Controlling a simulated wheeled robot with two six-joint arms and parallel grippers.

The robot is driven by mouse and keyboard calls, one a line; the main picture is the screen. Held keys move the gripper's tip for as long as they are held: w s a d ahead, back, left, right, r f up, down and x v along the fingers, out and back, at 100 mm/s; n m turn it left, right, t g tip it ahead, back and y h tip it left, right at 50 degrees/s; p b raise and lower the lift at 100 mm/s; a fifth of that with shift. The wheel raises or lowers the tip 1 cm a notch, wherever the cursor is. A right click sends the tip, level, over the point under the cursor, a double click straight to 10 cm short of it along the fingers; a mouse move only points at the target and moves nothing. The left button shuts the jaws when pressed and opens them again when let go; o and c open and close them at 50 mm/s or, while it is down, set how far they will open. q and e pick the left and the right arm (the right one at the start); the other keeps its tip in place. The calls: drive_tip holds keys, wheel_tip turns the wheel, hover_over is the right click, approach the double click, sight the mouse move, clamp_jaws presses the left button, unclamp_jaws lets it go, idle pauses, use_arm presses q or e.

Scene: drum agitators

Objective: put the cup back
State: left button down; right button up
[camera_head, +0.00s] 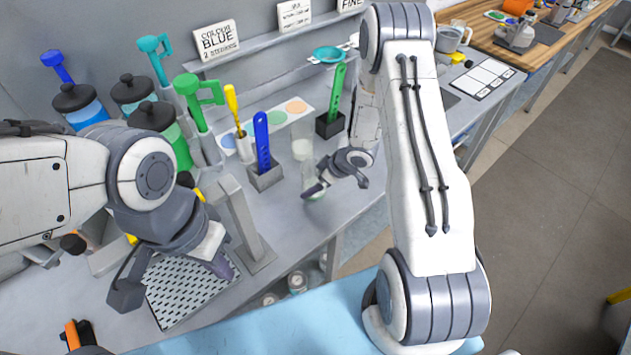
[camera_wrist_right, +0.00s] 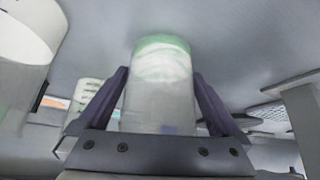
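A translucent cup (camera_wrist_right: 158,95) with a green band at one end sits between the fingers of my right gripper (camera_wrist_right: 160,98) in the right wrist view. Both fingertips meet its sides, so the gripper appears shut on it. In the head view my right gripper (camera_head: 318,178) is low over the grey bench's front part; the cup (camera_head: 315,190) shows there as a pale shape with green at its lower end, partly hidden by the fingers. I cannot tell whether its base touches the bench. My left gripper (camera_head: 178,278) is open and empty above a perforated tray (camera_head: 180,291).
A grey post (camera_head: 245,220) stands left of the right gripper. Behind are a blue tool in a holder (camera_head: 263,145), a green tool in a dark holder (camera_head: 330,122), a card with coloured discs (camera_head: 275,119) and lidded jars (camera_head: 80,104). Signs (camera_head: 215,38) stand on the shelf.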

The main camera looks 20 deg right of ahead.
drive_tip(key=shift+r, duration=0.1)
drive_tip(key=shift+r, duration=0.2)
drive_tip(key=v, duration=1.1)
drive_tip(key=a+r+h, duration=0.5)
drive_tip(key=a+r, duration=0.3)
drive_tip(key=r, duration=0.3)
drive_tip(key=s+a+r+g, duration=0.1)
drive_tip(key=s+a+r, duration=0.1)
drive_tip(key=s, duration=0.6)
drive_tip(key=s+a+r+g+y, duration=0.1)
drive_tip(key=s+a+r+g, duration=0.1)
drive_tip(key=s+a, duration=0.3)
drive_tip(key=s+a+r+m+g, duration=0.1)
drive_tip(key=s+a, duration=0.3)
drive_tip(key=s, duration=0.7)
drive_tip(key=shift+s+a+r+g+y+p, duration=0.25)
drive_tip(key=shift+s+r+g+p, duration=0.2)
drive_tip(key=shift+r, duration=0.35)
drive_tip(key=shift+f, duration=0.1)
